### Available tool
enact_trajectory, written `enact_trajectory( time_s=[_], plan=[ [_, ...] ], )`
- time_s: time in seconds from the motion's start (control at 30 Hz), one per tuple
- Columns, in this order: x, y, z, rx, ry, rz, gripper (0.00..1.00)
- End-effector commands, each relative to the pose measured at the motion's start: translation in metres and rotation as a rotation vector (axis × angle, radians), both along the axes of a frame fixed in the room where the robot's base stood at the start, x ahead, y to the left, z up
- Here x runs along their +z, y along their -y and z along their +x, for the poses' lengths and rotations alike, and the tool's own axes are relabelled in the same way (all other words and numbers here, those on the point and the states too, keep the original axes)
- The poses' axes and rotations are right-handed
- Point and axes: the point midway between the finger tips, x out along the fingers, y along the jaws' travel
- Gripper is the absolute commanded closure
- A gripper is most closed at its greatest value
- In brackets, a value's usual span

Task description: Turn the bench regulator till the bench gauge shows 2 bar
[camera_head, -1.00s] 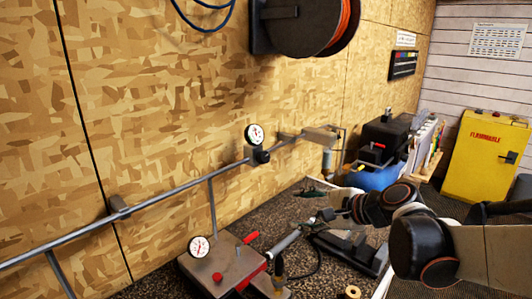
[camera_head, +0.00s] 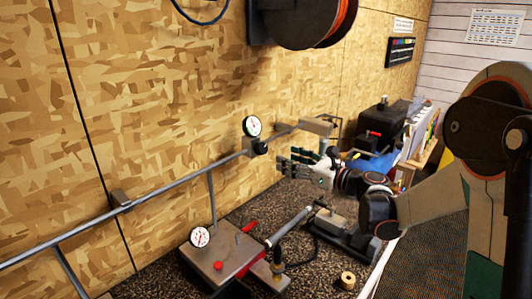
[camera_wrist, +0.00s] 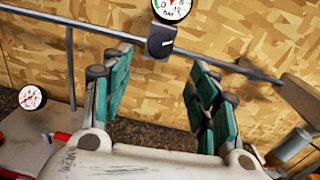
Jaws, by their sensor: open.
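A round white gauge (camera_head: 252,126) sits on the wall pipe, with a black regulator knob (camera_head: 260,147) just below it. In the wrist view, the gauge (camera_wrist: 171,8) is cut off by the top edge and its reading is unclear; the black knob (camera_wrist: 160,42) shows beyond the gap between my fingers. My gripper (camera_head: 284,163) is open and empty, with its fingers towards the wall, right of and slightly below the knob, apparently not touching it. Its green-padded fingers (camera_wrist: 158,85) are spread apart in the wrist view. A second gauge (camera_head: 200,236) stands on a steel box; its reading is too small to tell.
The steel box (camera_head: 213,262) has a red button and red lever, left of my gripper on the dark bench. A vise-like block (camera_head: 335,222) and a tape roll (camera_head: 347,279) lie on the bench. The pipe (camera_head: 180,180) runs along the wall. A hose reel hangs above.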

Motion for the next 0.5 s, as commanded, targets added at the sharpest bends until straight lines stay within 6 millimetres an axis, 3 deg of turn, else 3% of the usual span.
enact_trajectory(
  time_s=[0.23,0.5],
  plan=[
    [-0.002,-0.039,0.033,0.004,0.001,-0.001,0.46],
    [-0.001,-0.066,0.059,0.002,0.001,-0.002,0.46]
  ],
)
